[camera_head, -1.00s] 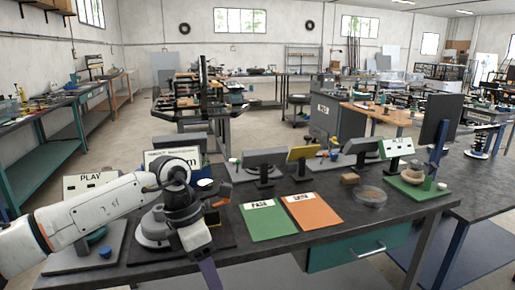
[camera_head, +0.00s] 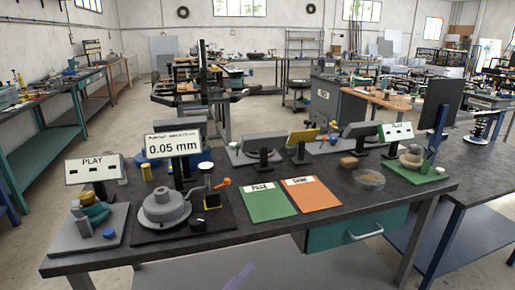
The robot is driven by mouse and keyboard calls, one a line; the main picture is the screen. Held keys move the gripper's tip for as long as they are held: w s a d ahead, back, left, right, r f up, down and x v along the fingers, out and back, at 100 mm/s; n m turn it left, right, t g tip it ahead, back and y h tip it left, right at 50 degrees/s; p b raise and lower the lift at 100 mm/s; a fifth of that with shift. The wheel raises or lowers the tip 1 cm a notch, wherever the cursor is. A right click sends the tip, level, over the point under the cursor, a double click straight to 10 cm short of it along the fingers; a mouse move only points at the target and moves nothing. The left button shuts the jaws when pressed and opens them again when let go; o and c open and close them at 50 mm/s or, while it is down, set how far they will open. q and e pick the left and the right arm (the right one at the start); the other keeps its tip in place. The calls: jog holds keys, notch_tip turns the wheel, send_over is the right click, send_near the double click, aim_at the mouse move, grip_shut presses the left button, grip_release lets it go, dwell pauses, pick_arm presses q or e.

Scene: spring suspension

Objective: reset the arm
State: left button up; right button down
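Neither of my grippers shows clearly in the head view, and no arm of mine lies over the bench. A faint purple strip (camera_head: 240,277) shows at the bottom edge; I cannot tell what it belongs to.
A PLAY panel (camera_head: 94,169) and a grey plate with teal parts (camera_head: 92,212) stand at the left. A green mat (camera_head: 268,202) and an orange mat (camera_head: 311,195) lie empty mid-bench. A clear dish (camera_head: 369,179) and a green-based station (camera_head: 415,168) are at the right.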

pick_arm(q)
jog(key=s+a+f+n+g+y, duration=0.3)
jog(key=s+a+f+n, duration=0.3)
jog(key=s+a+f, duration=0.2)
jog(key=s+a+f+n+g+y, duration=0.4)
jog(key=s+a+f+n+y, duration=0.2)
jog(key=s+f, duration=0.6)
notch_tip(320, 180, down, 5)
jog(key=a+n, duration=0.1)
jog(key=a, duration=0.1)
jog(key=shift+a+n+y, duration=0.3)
